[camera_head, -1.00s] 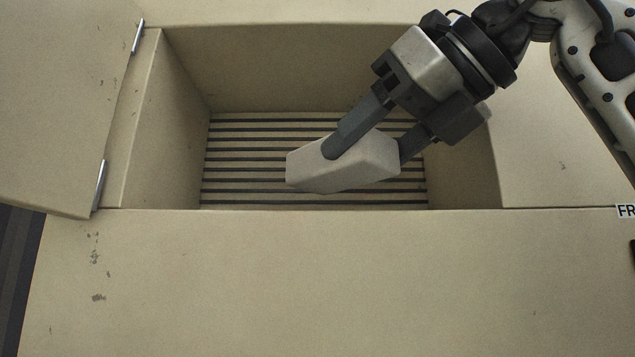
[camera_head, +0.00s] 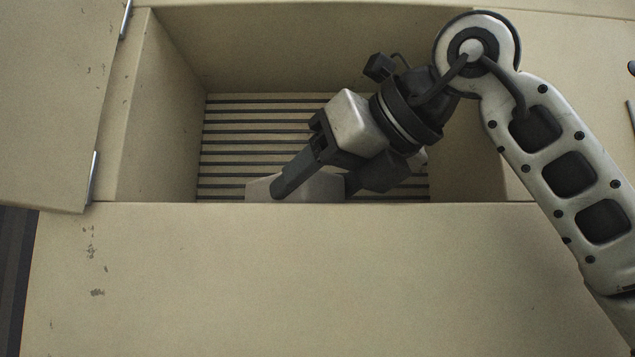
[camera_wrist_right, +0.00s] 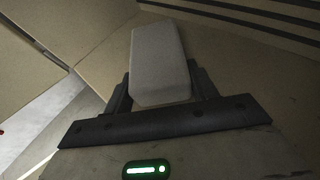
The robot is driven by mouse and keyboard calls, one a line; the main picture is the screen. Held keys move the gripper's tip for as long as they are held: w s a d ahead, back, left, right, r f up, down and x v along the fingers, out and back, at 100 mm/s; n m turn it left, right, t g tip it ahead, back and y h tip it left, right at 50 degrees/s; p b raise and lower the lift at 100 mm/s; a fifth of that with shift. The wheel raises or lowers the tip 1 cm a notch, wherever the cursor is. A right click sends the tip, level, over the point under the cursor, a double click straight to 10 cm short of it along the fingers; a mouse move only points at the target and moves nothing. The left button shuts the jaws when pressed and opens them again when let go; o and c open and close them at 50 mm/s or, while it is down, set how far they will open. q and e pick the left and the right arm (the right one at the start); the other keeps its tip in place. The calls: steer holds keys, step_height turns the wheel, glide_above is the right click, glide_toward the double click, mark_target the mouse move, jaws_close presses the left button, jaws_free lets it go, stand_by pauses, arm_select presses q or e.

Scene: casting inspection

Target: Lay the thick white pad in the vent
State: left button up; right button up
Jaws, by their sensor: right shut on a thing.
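The thick white pad (camera_head: 312,186) is inside the recessed vent opening, low near its front edge; the front panel hides its lower part in the head view. My right gripper (camera_head: 312,187) is shut on the pad, one dark finger on each side. In the right wrist view the pad (camera_wrist_right: 160,62) is a pale block lying lengthwise between the fingers. The vent (camera_head: 270,127) is a deep beige box with dark slats across its floor. I cannot tell whether the pad touches the slats. My left gripper is not in view.
An open beige door (camera_head: 55,110) with metal hinges stands at the left of the opening. A broad beige front panel (camera_head: 330,275) lies before it. The slats at the back left of the vent floor are bare.

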steer(key=shift+f, duration=0.2)
steer(key=o, duration=1)
steer(key=shift+o, duration=0.2)
steer(key=shift+r, duration=0.2)
steer(key=b+v, duration=0.2)
steer(key=v, duration=1)
